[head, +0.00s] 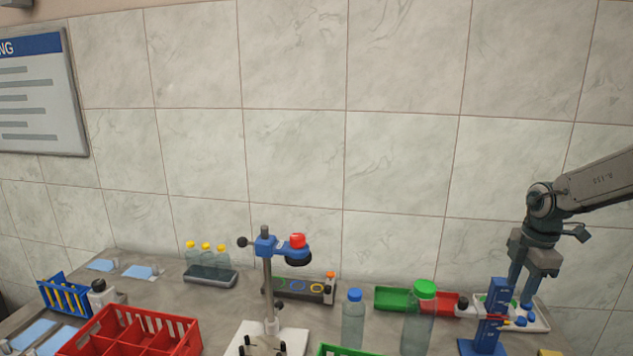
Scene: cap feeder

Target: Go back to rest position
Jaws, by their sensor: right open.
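My right gripper (524,284) hangs down from the arm at the right side of the head view. Its jaws are open. It is close to the blue cap feeder stand (492,312) and above the pale tray (540,318) behind it, which holds blue caps (525,309). I cannot tell whether the fingers touch anything there. The feeder stand partly hides the tray. My left gripper is not in view.
A bottle with a blue cap (352,322) and one with a green cap (419,325) stand at front centre. A clamp stand (269,285) holds a red cap. A red crate (183,333) is front left. The wall (400,170) is behind.

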